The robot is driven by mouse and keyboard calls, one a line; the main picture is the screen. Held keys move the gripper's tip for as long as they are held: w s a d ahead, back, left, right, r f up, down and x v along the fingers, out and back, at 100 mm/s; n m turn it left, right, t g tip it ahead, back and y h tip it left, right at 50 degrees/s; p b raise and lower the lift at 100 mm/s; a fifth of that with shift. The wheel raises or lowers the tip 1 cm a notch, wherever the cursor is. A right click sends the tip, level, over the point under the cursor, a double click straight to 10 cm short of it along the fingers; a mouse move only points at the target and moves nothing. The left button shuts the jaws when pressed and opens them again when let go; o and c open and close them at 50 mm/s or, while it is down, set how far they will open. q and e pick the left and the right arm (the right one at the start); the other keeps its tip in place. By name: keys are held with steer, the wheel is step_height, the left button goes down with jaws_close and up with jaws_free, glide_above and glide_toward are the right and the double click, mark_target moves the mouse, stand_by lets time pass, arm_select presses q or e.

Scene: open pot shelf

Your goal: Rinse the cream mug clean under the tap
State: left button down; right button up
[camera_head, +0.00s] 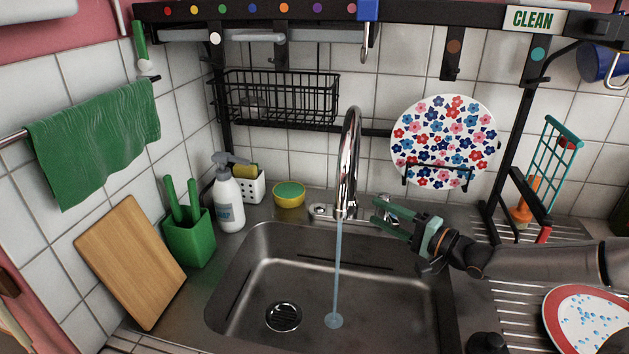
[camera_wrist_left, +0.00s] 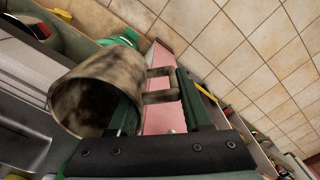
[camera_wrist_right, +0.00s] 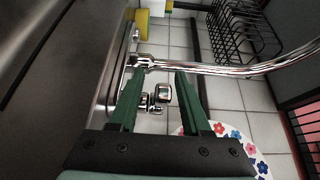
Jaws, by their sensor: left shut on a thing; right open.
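The cream mug (camera_wrist_left: 92,98) shows only in the left wrist view, with dark brown smears over its body. My left gripper (camera_wrist_left: 158,100) is shut on the mug at its handle side; the exact contact is partly hidden. The left arm is outside the head view. The chrome tap (camera_head: 350,150) arches over the sink (camera_head: 300,275), and a stream of water (camera_head: 338,265) runs into the basin. My right gripper (camera_head: 382,217) is open beside the tap lever (camera_head: 391,205). In the right wrist view the lever (camera_wrist_right: 162,92) shows between the fingers.
A flowered plate (camera_head: 445,142) hangs behind. A red-rimmed plate (camera_head: 590,320) lies on the right drainer. The basin is empty.

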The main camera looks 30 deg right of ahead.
arm_select(q)
step_height(320, 180, up, 6)
steer(key=p, duration=0.5)
steer(key=shift+f, duration=0.2)
steer(key=shift+r, duration=0.1)
arm_select(e)
steer(key=v, duration=1.1)
arm_select(q)
steer(key=shift+w, duration=0.1)
arm_select(e)
steer(key=shift+w+r, duration=0.1)
